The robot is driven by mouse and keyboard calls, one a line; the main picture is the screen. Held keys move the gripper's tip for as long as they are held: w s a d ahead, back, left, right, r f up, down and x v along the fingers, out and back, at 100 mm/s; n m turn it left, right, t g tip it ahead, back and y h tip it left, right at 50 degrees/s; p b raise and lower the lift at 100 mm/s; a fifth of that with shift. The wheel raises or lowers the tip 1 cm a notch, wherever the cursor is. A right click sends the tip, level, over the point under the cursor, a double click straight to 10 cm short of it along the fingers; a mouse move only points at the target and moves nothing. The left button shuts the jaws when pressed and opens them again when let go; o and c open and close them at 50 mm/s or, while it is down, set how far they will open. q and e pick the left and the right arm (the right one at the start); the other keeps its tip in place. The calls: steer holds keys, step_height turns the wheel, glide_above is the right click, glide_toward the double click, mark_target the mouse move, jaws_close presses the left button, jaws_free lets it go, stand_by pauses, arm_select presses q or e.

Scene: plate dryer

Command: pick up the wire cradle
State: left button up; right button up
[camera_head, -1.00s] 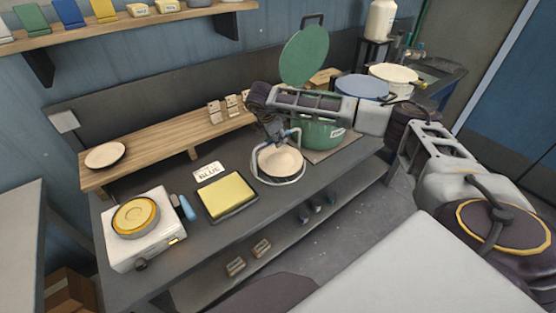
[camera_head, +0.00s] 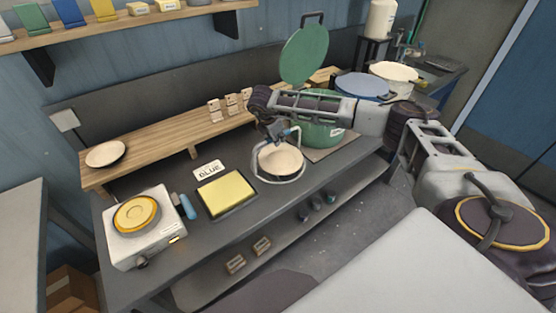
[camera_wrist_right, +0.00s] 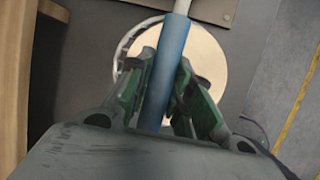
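The wire cradle (camera_head: 303,172) is a grey wire ring with an upright loop and a blue grip, around a pale round plate (camera_head: 280,160) at the middle right of the bench. Whether it touches the bench is hard to tell. My right gripper (camera_head: 273,133) is at the top of the loop. In the right wrist view, the blue grip of the cradle (camera_wrist_right: 164,75) runs between the green-padded fingers (camera_wrist_right: 162,85), which are close on both sides of it. The pale plate (camera_wrist_right: 207,58) shows below. My left gripper is not in view.
A green pot (camera_head: 318,130) with its lid raised stands just behind the cradle. A yellow pad in a dark tray (camera_head: 227,194), a label card (camera_head: 209,170) and a white hot plate (camera_head: 150,250) lie to the left. A wooden raised shelf (camera_head: 165,140) runs along the back.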

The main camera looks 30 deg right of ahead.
steer(key=shift+r, duration=0.1)
jaws_close()
steer(key=shift+r+b, duration=1)
steer(key=shift+r, duration=4)
steer(key=shift+f, duration=0.1)
